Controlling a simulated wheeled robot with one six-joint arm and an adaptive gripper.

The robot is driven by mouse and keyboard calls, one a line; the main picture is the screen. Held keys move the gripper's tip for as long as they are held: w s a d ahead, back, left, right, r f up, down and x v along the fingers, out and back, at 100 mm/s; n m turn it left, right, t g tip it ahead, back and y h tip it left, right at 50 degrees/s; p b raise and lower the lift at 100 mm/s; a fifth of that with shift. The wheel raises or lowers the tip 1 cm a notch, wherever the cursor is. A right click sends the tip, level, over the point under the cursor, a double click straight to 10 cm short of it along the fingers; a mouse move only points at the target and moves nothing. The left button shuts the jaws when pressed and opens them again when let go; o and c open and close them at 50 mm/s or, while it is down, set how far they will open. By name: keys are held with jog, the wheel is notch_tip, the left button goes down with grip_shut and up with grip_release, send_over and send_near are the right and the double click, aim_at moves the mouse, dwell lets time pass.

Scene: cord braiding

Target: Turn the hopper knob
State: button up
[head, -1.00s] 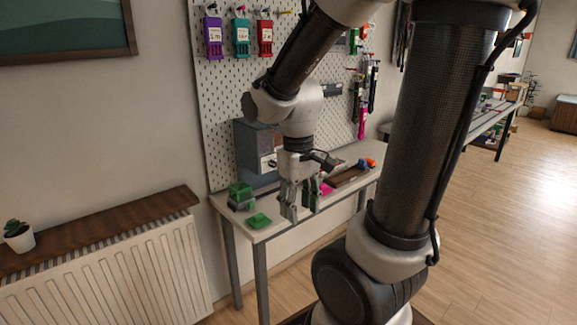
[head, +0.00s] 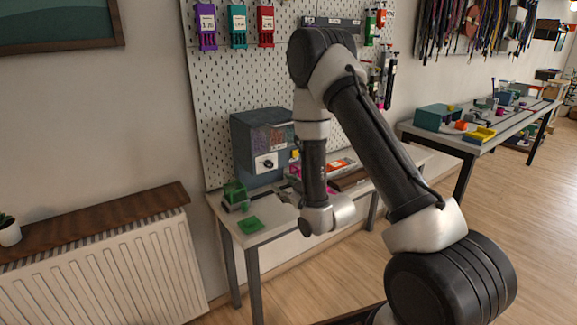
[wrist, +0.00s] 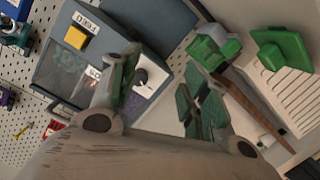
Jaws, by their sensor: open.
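The hopper is a blue-grey box (head: 246,140) with a clear window, standing on the workbench against the pegboard. Its dark knob (head: 267,164) sits on a white plate low on the front, and the plate is unobstructed in the head view. In the wrist view the knob (wrist: 141,76) appears beside the left finger, between the spread fingers in the picture. My gripper (wrist: 160,88) is open and empty, with green-padded fingers. I cannot tell its exact distance from the knob. In the head view my forearm and wrist hide much of the gripper.
A green block-like part (head: 234,192) and a flat green piece (head: 250,224) lie on the bench's left end. A yellow button (wrist: 75,38) is on the hopper front. A radiator (head: 105,270) stands left of the bench. A second bench (head: 450,139) is at right.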

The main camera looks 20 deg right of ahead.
aim_at(271, 166)
jog(key=shift+n+t+y, duration=0.3)
jog(key=shift+t, duration=0.6)
jog(key=w+r, duration=0.1)
jog(key=w, duration=0.1)
jog(key=w+a+r, duration=0.1)
jog(key=w, duration=0.2)
jog(key=w+a+r, duration=0.1)
jog(key=w+r, duration=0.1)
jog(key=shift+w+a, duration=0.25)
jog(key=shift+w, duration=0.15)
grip_shut()
